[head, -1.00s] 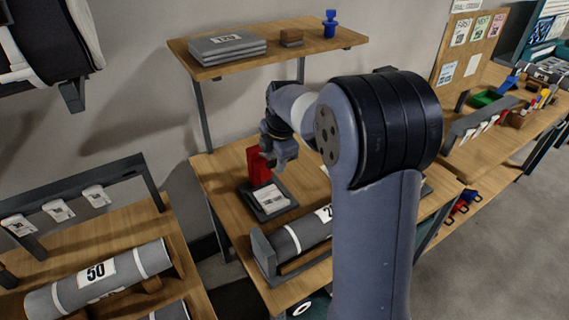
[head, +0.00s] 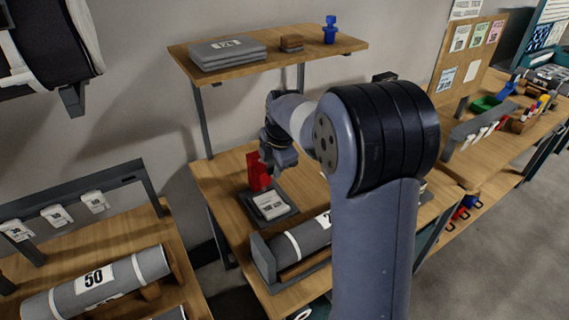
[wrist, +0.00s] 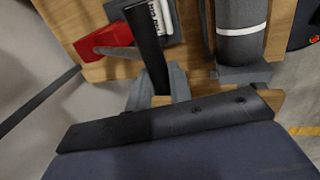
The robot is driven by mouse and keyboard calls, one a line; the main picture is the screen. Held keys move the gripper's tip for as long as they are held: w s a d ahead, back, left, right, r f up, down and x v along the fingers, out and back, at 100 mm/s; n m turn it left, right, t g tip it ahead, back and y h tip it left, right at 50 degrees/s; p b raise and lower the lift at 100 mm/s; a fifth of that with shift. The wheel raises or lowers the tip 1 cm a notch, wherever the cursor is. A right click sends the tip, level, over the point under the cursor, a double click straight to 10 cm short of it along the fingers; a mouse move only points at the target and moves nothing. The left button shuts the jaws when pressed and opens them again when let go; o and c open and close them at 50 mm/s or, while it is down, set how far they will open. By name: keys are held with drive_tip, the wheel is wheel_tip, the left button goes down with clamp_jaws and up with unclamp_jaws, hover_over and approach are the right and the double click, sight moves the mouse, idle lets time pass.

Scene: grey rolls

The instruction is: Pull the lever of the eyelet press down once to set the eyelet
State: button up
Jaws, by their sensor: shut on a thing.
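The eyelet press has a red upright body (head: 258,174) on a dark flat base (head: 292,211), on the wooden table. A white label card (head: 270,204) lies on the base. In the wrist view, the red part (wrist: 105,43) is at upper left. A dark bar, the lever (wrist: 150,45), runs from it down between my fingers. My gripper (wrist: 157,90) is shut on the lever; it also shows beside the top of the red body in the head view (head: 275,166). The lever is mostly hidden behind my gripper in the head view.
A grey roll (head: 305,238) lies in a cradle just in front of the press. A shelf (head: 290,53) holding grey stacks and a blue item is above and behind. A roll marked 50 (head: 95,280) lies on a table at lower left.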

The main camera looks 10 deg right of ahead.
drive_tip(key=shift+s+d+f+b, duration=0.1)
drive_tip(key=shift+s+f+b, duration=0.15)
drive_tip(key=shift+f, duration=0.15)
drive_tip(key=shift+s+d+f+b, duration=0.1)
drive_tip(key=shift+f+b, duration=0.15)
drive_tip(key=shift+f, duration=0.1)
drive_tip(key=shift+s+f+b, duration=0.3)
drive_tip(key=shift+f+b, duration=0.4)
drive_tip(key=shift+f, duration=0.2)
drive_tip(key=shift+s+d+f+b, duration=0.1)
drive_tip(key=shift+s+f+b, duration=0.1)
drive_tip(key=shift+f+b, duration=0.5)
drive_tip(key=shift+s+f+b, duration=0.15)
drive_tip(key=shift+f+b, duration=0.5)
drive_tip(key=shift+f, duration=0.35)
